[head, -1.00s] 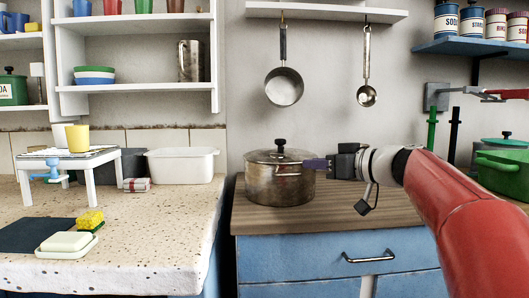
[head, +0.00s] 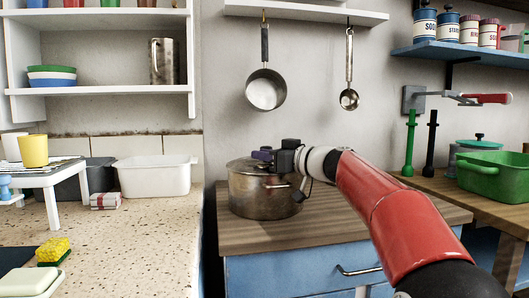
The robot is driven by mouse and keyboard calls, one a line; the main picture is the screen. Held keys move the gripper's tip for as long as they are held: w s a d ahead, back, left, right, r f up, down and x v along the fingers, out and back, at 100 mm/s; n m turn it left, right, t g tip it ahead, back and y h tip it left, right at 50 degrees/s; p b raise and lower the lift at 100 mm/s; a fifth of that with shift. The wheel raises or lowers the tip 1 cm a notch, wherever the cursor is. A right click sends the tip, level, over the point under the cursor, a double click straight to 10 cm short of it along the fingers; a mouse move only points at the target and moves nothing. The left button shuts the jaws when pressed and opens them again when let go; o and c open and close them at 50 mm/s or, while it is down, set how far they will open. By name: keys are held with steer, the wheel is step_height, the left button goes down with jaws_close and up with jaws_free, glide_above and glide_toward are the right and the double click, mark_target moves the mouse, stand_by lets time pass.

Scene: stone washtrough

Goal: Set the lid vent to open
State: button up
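A worn metal pot (head: 262,198) stands on the wooden top of the blue cabinet. Its lid (head: 240,164) is on, and the right part and middle of the lid are hidden behind my gripper. My gripper (head: 262,155) is at the lid's top, reaching in from the right. The purple fingers overlap where the lid knob stood in view. I cannot tell whether they touch it or whether they are open or shut. The lid vent cannot be made out.
A small pan (head: 266,90) and a ladle (head: 349,98) hang above the pot. A white basin (head: 153,175) stands on the speckled counter at left. The wooden top (head: 325,212) right of the pot is clear.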

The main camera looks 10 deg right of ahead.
jaws_close()
